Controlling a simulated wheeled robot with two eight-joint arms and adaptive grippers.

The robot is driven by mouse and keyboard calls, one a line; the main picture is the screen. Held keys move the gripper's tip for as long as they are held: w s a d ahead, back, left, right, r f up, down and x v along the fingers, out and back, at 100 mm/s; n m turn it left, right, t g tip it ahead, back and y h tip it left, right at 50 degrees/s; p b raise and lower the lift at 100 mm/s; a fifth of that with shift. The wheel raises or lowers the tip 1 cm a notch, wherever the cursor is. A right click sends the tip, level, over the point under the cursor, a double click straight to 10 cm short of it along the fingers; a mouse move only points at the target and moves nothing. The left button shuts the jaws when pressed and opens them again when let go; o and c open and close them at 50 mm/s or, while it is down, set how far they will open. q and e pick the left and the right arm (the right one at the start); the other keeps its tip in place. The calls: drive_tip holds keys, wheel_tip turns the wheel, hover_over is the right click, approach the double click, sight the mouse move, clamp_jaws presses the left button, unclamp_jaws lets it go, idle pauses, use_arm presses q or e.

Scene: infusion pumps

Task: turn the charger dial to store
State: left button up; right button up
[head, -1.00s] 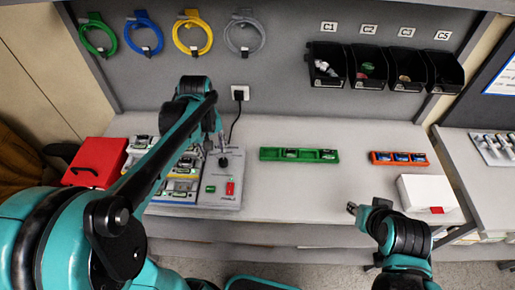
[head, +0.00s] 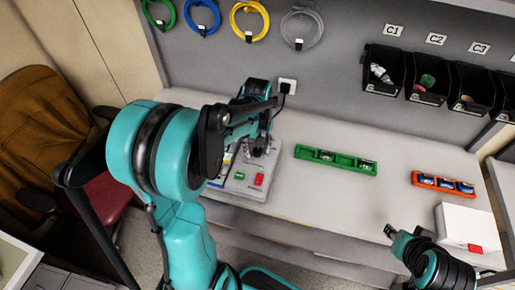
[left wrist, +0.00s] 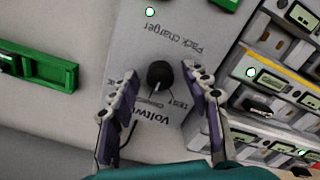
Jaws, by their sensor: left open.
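The charger (head: 240,188) is a grey panel with a green part and a red switch, partly hidden by my left arm in the head view. In the left wrist view its face (left wrist: 150,45) reads "Pack Charger" upside down. Its round black dial (left wrist: 159,74) has a pale pointer mark and small printed labels around it. "TEST" is readable; I cannot read "store". My left gripper (left wrist: 163,80) is open, with one finger on each side of the dial and visible gaps between. In the head view my left gripper (head: 262,147) is over the charger. My right gripper (head: 391,232) is off the front of the bench, its jaws unclear.
A green tray (head: 335,160) and an orange tray (head: 443,184) lie to the right on the bench. A white box (head: 468,228) is near the right front. Bench top between charger and green tray is clear. A wall plug (head: 287,86) has a black cord.

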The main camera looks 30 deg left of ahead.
use_arm(q)
clamp_jaws()
drive_tip(key=m, duration=0.4)
drive_tip(key=shift+m, duration=0.3)
drive_tip(key=m, duration=0.4)
drive_tip(key=shift+m, duration=0.3)
idle(0.4)
